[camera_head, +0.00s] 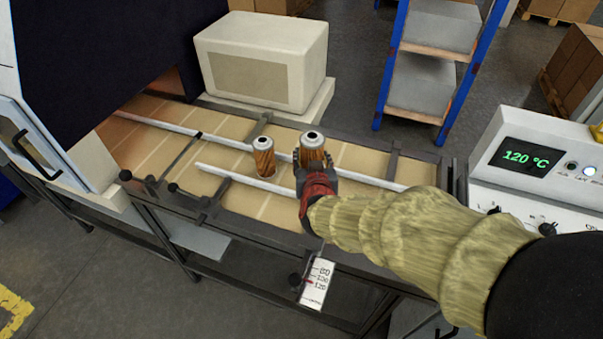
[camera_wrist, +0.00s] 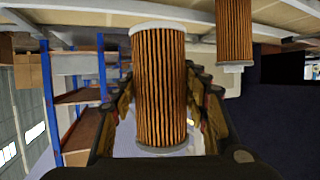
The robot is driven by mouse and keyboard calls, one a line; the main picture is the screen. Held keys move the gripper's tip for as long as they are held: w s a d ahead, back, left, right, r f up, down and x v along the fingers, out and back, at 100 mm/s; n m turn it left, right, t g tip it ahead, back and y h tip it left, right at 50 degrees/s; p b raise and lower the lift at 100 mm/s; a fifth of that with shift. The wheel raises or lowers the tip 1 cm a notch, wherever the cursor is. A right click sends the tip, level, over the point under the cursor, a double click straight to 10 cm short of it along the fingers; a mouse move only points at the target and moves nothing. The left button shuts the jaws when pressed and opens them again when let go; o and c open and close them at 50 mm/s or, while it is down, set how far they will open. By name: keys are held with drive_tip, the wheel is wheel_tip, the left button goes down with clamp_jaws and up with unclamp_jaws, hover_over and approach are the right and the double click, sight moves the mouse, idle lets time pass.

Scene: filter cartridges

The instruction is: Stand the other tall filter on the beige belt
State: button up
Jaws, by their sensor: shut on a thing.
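One tall filter (camera_head: 312,147), with an orange-brown pleated body and a pale cap with a dark hole, is upright over the beige belt (camera_head: 240,200). My gripper (camera_head: 315,172) is shut on it. In the wrist view this held filter (camera_wrist: 160,85) stands between my two fingers (camera_wrist: 160,110). I cannot tell whether its base touches the belt. A second tall filter (camera_head: 264,160) stands upright on the belt to the left, apart from the held one. It also shows in the wrist view (camera_wrist: 234,30).
White guide rails (camera_head: 240,180) run along the belt, with dark clamps beside them. A dark oven housing (camera_head: 110,50) is at the left. A beige box (camera_head: 255,65) stands behind the belt. A control panel (camera_head: 530,160) reading 120 °C is at the right.

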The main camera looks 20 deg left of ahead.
sight(302, 161)
drive_tip(key=shift+w+a+f+b, duration=0.55)
drive_tip(key=shift+a+f+b, duration=0.1)
drive_tip(key=shift+f, duration=0.85)
drive_tip(key=shift+w+a+f+b, duration=0.6)
drive_tip(key=shift+a+f, duration=0.05)
drive_tip(key=shift+f, duration=0.8)
drive_tip(key=shift+w+a+f+b, duration=0.55)
drive_tip(key=shift+a+f+b, duration=0.1)
drive_tip(key=shift+f, duration=0.85)
drive_tip(key=shift+f, duration=0.2)
drive_tip(key=o, duration=1.2)
